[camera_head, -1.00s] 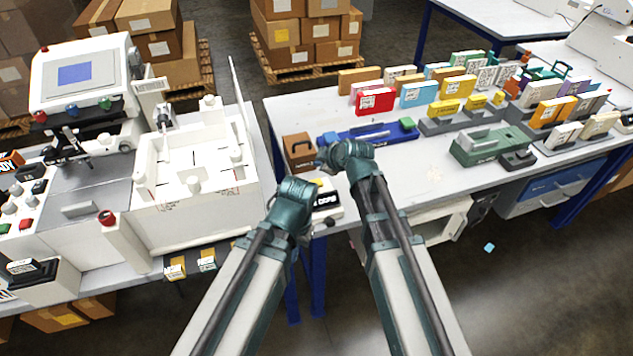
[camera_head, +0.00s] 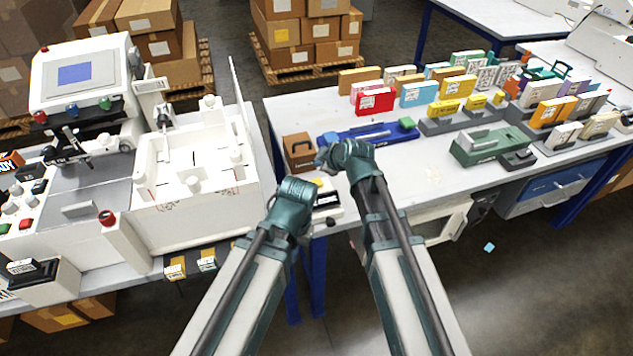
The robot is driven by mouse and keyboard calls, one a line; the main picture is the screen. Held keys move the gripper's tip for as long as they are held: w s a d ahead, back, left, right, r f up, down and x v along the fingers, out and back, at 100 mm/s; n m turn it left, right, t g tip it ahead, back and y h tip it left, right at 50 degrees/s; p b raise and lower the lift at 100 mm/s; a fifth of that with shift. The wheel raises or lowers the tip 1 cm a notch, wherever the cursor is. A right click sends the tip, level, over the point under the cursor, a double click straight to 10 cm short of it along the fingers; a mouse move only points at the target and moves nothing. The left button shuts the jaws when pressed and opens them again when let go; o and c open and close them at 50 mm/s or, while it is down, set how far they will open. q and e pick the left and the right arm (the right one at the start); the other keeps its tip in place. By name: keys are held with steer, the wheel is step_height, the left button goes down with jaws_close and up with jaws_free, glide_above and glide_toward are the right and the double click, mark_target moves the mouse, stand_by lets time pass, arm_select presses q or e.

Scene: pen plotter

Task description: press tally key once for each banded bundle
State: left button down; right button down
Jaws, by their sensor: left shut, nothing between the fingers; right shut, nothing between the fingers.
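A small white unit with a dark face (camera_head: 326,201), apparently the tally counter, sits at the near left edge of the right table. Its key is not clearly visible, partly hidden by my arms. My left gripper (camera_head: 304,188) is shut and empty, at the upper left of this unit. My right gripper (camera_head: 325,158) is shut and empty, above and beyond it. Two small packs with yellow and white faces, (camera_head: 175,267) and (camera_head: 207,259), sit in dark holders at the white machine's front edge. I cannot tell whether they are banded bundles.
A brown box (camera_head: 299,152) and a blue tray (camera_head: 375,132) stand close beyond my grippers. Several coloured boxes and a green device (camera_head: 487,146) stand farther right. The white plotter machine (camera_head: 190,215) fills the left table. The right table's front middle is clear.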

mark_target(319, 184)
step_height(319, 184, up, 4)
steer(key=p, duration=0.3)
steer(key=shift+p, duration=0.4)
steer(key=shift+f, duration=0.2)
step_height(319, 184, down, 9)
steer(key=b, duration=0.9)
steer(key=shift+r, duration=0.2)
stand_by(1.3)
steer(key=shift+f+b, duration=0.35)
steer(key=shift+f, duration=0.05)
